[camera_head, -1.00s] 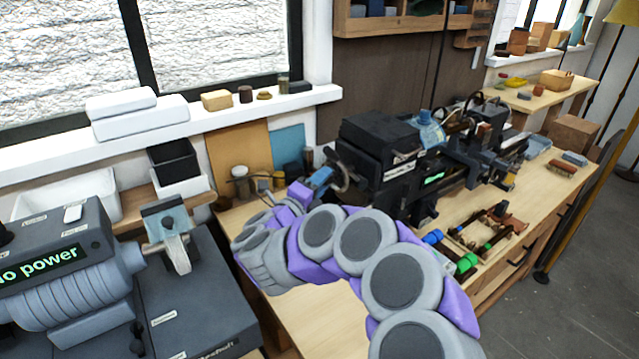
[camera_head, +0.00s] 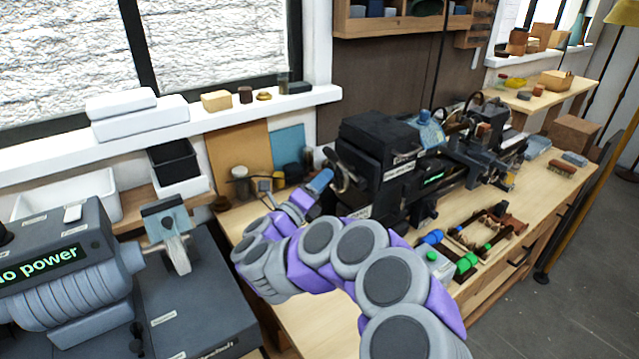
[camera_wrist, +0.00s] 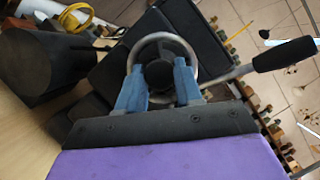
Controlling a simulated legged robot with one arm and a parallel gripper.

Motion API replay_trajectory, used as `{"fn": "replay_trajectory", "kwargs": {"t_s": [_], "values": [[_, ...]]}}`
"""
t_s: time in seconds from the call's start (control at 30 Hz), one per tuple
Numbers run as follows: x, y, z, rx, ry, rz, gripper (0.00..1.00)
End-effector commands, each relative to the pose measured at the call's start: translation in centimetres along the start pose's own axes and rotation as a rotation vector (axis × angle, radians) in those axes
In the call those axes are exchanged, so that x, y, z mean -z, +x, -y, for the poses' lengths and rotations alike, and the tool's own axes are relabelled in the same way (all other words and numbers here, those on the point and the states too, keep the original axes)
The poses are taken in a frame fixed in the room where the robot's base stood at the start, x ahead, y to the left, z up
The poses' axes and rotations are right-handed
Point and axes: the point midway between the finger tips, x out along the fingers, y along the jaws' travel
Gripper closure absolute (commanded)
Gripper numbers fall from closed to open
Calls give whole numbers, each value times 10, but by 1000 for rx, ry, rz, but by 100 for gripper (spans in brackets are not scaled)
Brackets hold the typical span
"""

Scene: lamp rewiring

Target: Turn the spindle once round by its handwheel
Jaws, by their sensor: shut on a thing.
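The handwheel (camera_head: 346,178) is a pale metal ring at the left end of the dark lathe (camera_head: 380,150). In the wrist view the handwheel (camera_wrist: 160,39) shows as a ring with a dark round knob or hub (camera_wrist: 159,76) in front. My gripper (camera_head: 325,180) reaches it from the left. In the wrist view my gripper (camera_wrist: 159,70) has its blue fingers on either side of the dark round part, shut on the handwheel. Whether they hold the hub or a handle is unclear. The spindle is hidden.
A lever with a black grip (camera_wrist: 285,54) sticks out close to the right finger. A dark cylinder (camera_wrist: 40,62) stands at the left. A grey "No power" machine (camera_head: 70,270) fills the left foreground. A parts rack (camera_head: 470,245) lies before the lathe.

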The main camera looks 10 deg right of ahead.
Motion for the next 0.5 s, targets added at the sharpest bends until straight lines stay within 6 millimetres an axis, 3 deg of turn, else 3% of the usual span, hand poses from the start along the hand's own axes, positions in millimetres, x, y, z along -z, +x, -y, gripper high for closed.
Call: {"fn": "replay_trajectory", "kwargs": {"t_s": [0.37, 0.4, 0.5], "values": [[4, -1, -5, -10, -6, -7, 96], [4, -1, -5, -10, -6, -7, 62], [3, -1, -4, -8, -5, -5, 53]]}}
